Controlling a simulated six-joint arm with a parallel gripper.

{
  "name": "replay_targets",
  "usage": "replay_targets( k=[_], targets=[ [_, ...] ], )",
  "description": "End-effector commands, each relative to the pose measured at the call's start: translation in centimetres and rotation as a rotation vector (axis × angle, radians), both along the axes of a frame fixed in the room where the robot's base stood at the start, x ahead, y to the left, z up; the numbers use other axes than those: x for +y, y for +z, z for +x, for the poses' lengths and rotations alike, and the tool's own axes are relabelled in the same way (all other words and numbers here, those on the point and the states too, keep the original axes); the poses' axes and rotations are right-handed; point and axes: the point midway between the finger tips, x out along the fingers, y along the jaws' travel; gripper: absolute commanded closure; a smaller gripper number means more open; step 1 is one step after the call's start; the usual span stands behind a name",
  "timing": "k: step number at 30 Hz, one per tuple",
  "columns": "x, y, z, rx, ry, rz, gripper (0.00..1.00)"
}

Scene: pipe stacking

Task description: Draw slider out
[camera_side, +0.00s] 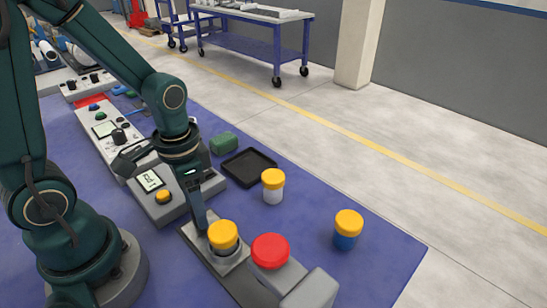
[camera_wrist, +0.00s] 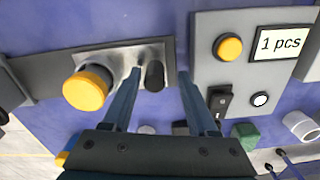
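The slider (camera_side: 234,264) is a light metal plate on a grey rail and carries a yellow-capped piece (camera_side: 223,236). In the wrist view the slider plate (camera_wrist: 127,58) bears the yellow cap (camera_wrist: 88,88) and, to its right, an upright dark handle (camera_wrist: 154,75). My gripper (camera_side: 201,224) is low over the slider's back end. In the wrist view my gripper (camera_wrist: 161,76) is open, one finger on each side of the handle. The left finger is closer to the handle; contact cannot be told. The handle is hidden behind the fingers in the side view.
A red-capped piece (camera_side: 270,250) stands right of the slider. Yellow-capped jars, one white (camera_side: 273,195), one blue (camera_side: 345,240), stand on the blue table. A control box (camera_side: 162,205) with display sits left, a black tray (camera_side: 262,162) behind.

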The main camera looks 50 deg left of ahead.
Motion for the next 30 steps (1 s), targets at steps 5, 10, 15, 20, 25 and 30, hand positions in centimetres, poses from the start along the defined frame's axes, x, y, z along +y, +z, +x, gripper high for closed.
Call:
replay_targets(
  k=[5, 10, 15, 20, 25, 30],
  targets=[
    [-0.1, 0.0, -0.1, 0.005, 0.001, -0.002, 0.41],
    [-0.1, 0.2, -0.1, 0.004, 0.001, -0.002, 0.41],
    [-0.1, 1.8, 0.0, -0.002, 0.001, -0.001, 0.41],
    [-0.1, 3.7, 0.1, -0.003, 0.001, -0.002, 0.41],
    [-0.1, 4.9, 0.0, 0.000, 0.001, -0.002, 0.41],
    [-0.1, 5.1, -0.1, 0.004, 0.001, -0.002, 0.41]
  ],
)
